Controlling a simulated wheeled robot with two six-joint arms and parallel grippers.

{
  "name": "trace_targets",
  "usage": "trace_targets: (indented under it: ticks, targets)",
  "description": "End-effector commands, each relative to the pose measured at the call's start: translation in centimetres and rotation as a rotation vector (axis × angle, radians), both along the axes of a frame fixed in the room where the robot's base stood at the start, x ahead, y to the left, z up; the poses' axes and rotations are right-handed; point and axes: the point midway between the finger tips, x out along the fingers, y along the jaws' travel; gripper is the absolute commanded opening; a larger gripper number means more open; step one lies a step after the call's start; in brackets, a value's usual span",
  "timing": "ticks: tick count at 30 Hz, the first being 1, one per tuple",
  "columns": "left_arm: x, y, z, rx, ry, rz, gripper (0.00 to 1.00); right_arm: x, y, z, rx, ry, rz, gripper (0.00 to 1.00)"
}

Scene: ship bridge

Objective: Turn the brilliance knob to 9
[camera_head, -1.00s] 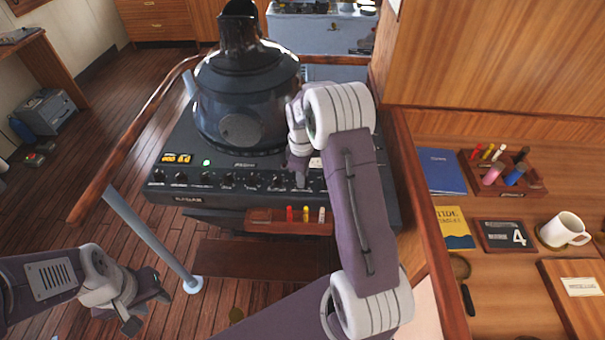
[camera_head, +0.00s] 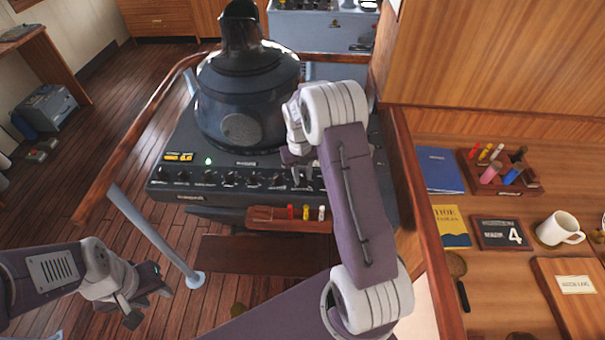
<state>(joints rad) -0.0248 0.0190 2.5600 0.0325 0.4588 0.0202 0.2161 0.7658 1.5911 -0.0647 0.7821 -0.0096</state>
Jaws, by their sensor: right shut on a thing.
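The black radar console (camera_head: 205,197) stands in the middle with a row of small dark knobs (camera_head: 229,179) along its front panel. The knob labels are too small to read, so I cannot tell which one is the brilliance knob or its setting. My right gripper (camera_head: 302,182) reaches down at the right part of the row and is shut on a knob there; the arm and fingers hide most of that knob. My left gripper (camera_head: 146,303) hangs open and empty over the floor at lower left.
A dark viewing hood (camera_head: 240,92) rises from the console. A wooden pen ledge (camera_head: 270,221) with small coloured pens sits below the panel. A wooden rail (camera_head: 135,150) runs along the left. A desk at right holds a white mug (camera_head: 562,227) and blue book (camera_head: 440,170).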

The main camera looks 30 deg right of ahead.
Motion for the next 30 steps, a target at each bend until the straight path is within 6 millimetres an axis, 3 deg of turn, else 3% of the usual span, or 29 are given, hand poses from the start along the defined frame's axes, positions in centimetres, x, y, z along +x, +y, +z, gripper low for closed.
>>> trace_targets:
  ticks: [30]
  targets:
    - [0.0,0.0,1.0,0.0,0.0,0.0,0.36,0.08,0.13,-0.06,0.0,0.005,-0.963,0.0]
